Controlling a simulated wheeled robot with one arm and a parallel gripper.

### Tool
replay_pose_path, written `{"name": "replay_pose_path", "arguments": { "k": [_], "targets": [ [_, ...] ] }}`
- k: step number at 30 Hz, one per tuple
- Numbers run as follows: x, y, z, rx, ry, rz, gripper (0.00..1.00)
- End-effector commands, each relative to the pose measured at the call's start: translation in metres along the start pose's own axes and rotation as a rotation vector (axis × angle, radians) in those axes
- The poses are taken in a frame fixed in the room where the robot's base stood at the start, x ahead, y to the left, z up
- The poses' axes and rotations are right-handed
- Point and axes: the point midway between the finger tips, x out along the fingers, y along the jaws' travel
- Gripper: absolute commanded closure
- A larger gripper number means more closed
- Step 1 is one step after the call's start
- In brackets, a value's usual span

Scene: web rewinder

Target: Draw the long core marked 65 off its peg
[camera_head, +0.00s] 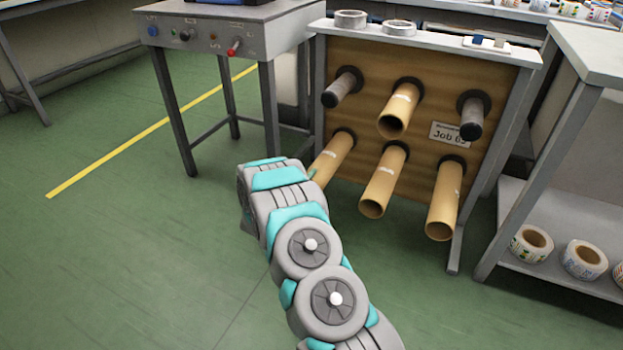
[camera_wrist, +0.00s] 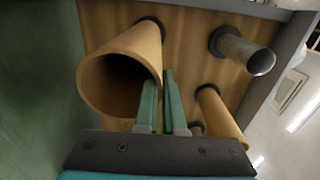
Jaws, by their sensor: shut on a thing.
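A long tan cardboard core (camera_head: 333,158) is on the lower left peg of the wooden peg board. Its pale label is too small to read. The same core is large in the wrist view (camera_wrist: 147,45), its open end facing the camera. My gripper (camera_wrist: 160,100) is at the rim of this core, its two fingers shut on the core's wall. In the head view my arm hides most of the gripper and the core's near end. Other tan cores are on the upper middle peg (camera_head: 401,100), lower middle peg (camera_head: 383,182) and lower right peg (camera_head: 444,200).
Bare dark pegs stick out at upper left (camera_head: 341,88) and upper right (camera_head: 472,118). A job card (camera_head: 450,134) hangs on the board (camera_head: 440,75). A grey machine table (camera_head: 215,25) stands left, a shelf with rolls (camera_head: 560,275) right. The green floor in front is clear.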

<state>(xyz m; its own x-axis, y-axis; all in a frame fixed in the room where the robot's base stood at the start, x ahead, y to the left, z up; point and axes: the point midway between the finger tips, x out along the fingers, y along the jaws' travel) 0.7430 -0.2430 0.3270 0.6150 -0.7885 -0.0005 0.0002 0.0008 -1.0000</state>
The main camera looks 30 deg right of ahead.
Motion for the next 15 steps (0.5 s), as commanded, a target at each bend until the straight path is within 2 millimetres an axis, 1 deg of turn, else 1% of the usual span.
{"name": "replay_pose_path", "arguments": {
  "k": [5, 15],
  "targets": [
    [-0.003, -0.001, 0.001, 0.001, -0.001, -0.002, 1.00],
    [-0.033, 0.002, 0.001, -0.002, -0.002, -0.001, 1.00]
  ]
}}
